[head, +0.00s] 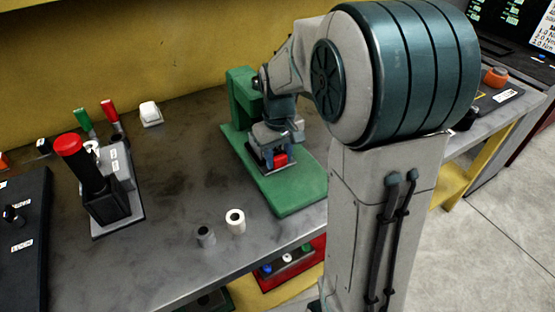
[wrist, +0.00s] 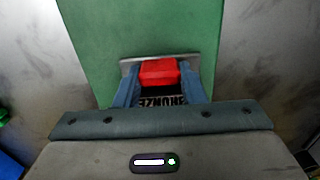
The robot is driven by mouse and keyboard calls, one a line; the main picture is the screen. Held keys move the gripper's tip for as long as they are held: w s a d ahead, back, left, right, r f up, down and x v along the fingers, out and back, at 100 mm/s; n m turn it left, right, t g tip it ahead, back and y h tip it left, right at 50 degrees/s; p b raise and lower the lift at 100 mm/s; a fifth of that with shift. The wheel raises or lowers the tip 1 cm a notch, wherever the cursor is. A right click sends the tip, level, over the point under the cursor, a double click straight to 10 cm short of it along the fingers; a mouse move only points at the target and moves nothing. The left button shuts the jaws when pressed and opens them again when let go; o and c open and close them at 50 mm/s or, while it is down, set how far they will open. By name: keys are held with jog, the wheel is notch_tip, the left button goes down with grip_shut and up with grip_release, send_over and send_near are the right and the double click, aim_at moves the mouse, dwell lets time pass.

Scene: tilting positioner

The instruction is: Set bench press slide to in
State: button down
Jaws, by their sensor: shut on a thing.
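The bench press is green, with an upright (head: 240,88) at the back and a flat base (head: 295,192) running toward the bench's front edge. Its slide (head: 267,170) is a small metal plate on the base with a red block (head: 281,160) on it. My gripper (head: 280,157) reaches down over the slide. In the wrist view, my gripper (wrist: 160,85) has its two blue fingers on either side of the red block (wrist: 159,72), shut on it. The slide's metal edge (wrist: 130,67) shows behind the block.
A black stand with a red top (head: 68,145) is at the left. A white ring (head: 235,221) and a grey ring (head: 205,236) stand near the front edge. Red and green handles (head: 110,112) are at the back left. The bench middle is clear.

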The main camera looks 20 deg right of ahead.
jog(key=c, duration=0.9)
grip_release()
jog(key=shift+r, duration=0.15)
notch_tip(320, 180, up, 14)
jog(key=shift+f+p, duration=0.2)
jog(key=shift+p, duration=0.45)
